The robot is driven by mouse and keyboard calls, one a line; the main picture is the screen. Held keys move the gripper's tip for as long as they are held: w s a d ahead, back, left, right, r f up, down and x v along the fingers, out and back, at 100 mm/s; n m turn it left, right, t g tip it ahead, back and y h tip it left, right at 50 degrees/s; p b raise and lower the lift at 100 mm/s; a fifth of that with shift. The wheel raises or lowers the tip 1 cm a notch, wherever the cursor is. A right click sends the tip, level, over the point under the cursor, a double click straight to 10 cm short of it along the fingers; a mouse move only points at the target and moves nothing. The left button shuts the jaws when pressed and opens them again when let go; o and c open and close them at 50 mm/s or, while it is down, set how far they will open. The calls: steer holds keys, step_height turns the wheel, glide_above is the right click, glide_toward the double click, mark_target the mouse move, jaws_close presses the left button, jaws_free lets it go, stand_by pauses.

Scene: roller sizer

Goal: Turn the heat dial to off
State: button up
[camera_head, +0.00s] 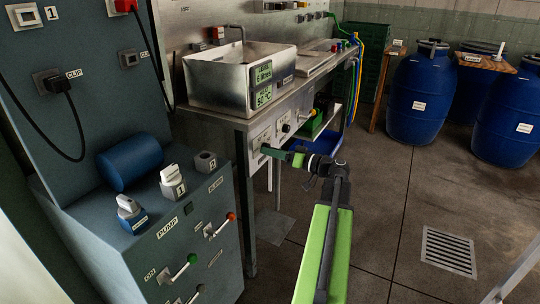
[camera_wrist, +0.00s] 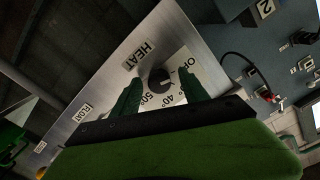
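The heat dial (camera_wrist: 159,80) is a small dark round knob on a white plate marked OFF, 40° and 50°, beside a HEAT label (camera_wrist: 140,54) in the wrist view. The dial's pointer is too small for me to read its setting surely. My gripper (camera_wrist: 159,92) is open, with one green finger on each side of the dial. I cannot tell whether the fingers touch it. In the head view my gripper (camera_head: 268,151) reaches the front panel below the steel sink, and it hides the heat dial there.
Another dark knob (camera_head: 286,128) sits right of my gripper on the same panel. The steel basin (camera_head: 222,82) stands above. A grey-blue control cabinet (camera_head: 190,235) with knobs and levers stands at left. Blue barrels (camera_head: 420,95) stand at the back right.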

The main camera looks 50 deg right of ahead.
steer(key=v, duration=1.7)
steer(key=shift+s, duration=0.2)
